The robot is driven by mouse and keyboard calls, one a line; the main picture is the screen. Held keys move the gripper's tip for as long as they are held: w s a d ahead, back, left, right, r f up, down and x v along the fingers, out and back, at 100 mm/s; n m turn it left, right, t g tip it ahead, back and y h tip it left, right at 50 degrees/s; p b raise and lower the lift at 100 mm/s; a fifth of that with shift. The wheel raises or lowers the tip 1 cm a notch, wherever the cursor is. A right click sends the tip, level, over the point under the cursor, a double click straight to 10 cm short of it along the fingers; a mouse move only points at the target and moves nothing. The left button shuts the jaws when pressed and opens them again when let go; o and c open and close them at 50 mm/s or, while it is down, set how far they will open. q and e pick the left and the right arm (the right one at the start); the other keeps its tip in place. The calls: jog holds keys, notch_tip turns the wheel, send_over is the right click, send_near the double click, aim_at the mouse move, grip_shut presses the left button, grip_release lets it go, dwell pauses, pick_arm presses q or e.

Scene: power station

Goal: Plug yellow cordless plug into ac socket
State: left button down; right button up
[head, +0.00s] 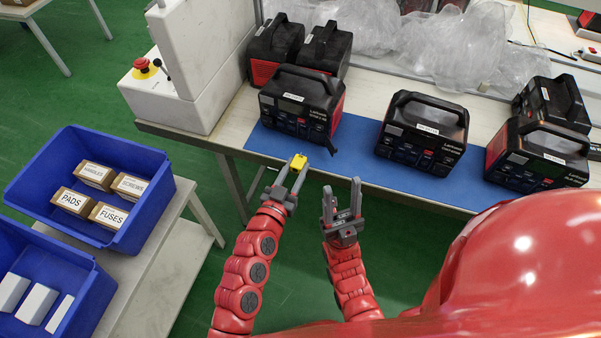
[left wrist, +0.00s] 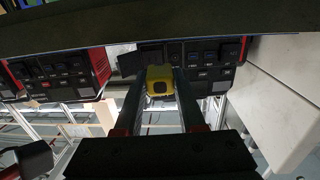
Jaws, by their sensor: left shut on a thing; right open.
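The yellow cordless plug (head: 299,162) is held at the fingertips of my left gripper (head: 291,175), which is shut on it. In the left wrist view the plug (left wrist: 160,81) sits between the two fingers (left wrist: 160,96), with power station front panels beyond it. In the head view the nearest power station (head: 303,104) is black and red and stands at the left end of the blue mat. The plug is in front of and below it, apart from it. Its individual AC sockets are too small to tell. My right gripper (head: 342,205) is open and empty, to the right of the left one.
Another power station (head: 423,133) stands mid-mat, with others at the right and behind. The blue mat (head: 355,158) has bare room between the stations. Blue bins (head: 160,208) with boxes are at the left. A grey machine housing (head: 190,105) borders the table's left end.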

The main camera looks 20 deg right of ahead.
aim_at(306, 158)
pick_arm(q)
jog(key=shift+s+d+r+h, duration=0.25)
jog(key=shift+d+h, duration=0.15)
jog(key=shift+d, duration=0.25)
jog(key=shift+w+d+r, duration=0.15)
jog(key=shift+w+d, duration=0.1)
jog(key=shift+w, duration=0.1)
jog(key=shift+x, duration=2.4)
jog(key=shift+f+b, duration=0.2)
jog(key=shift+b, duration=0.1)
jog(key=shift+w, duration=0.1)
jog(key=shift+w+d, duration=0.35)
jog(key=shift+w+d+b, duration=0.1)
jog(key=shift+w+b, duration=0.05)
jog(key=shift+b, duration=0.25)
